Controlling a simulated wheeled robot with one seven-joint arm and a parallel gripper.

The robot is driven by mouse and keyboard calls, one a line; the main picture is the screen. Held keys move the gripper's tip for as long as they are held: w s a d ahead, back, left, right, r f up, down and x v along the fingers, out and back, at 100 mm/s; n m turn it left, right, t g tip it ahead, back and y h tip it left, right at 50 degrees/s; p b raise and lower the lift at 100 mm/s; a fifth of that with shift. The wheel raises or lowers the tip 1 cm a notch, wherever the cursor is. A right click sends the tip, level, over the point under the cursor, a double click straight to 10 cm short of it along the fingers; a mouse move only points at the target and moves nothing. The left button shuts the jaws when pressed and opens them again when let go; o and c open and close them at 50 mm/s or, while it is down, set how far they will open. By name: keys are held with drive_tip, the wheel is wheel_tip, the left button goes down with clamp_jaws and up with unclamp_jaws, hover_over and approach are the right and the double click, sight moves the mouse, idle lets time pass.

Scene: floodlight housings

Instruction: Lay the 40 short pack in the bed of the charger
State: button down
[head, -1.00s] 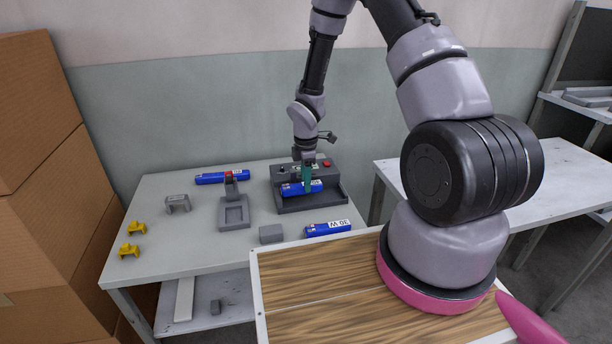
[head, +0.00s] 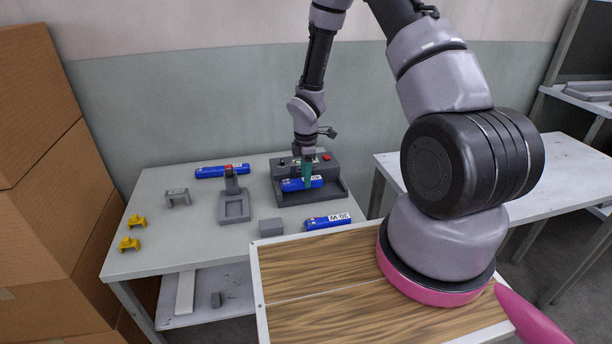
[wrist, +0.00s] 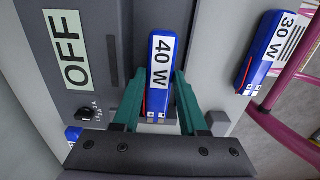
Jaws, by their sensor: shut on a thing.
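The 40 W pack (head: 296,185) is blue with a white label; it also shows in the wrist view (wrist: 158,75). My gripper (head: 307,184) has teal fingers shut on it, one on each long side (wrist: 160,95). The charger (head: 334,170) is a dark grey unit with a red button at the back and a low bed in front. The wrist view shows its face with an OFF sign (wrist: 65,48) and a knob. The pack is over the bed, roughly lengthwise along it. I cannot tell whether it touches the bed floor.
A 30 W blue pack (head: 327,222) lies in front of the charger, beside a grey block (head: 271,228). A grey cradle (head: 234,207), another blue pack (head: 210,172), a grey bracket (head: 178,198) and two yellow clips (head: 129,244) are to the left.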

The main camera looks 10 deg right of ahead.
drive_tip(key=shift+f, duration=1.35)
idle(0.4)
drive_tip(key=shift+c, duration=1.8)
unclamp_jaws()
drive_tip(key=shift+r, duration=0.15)
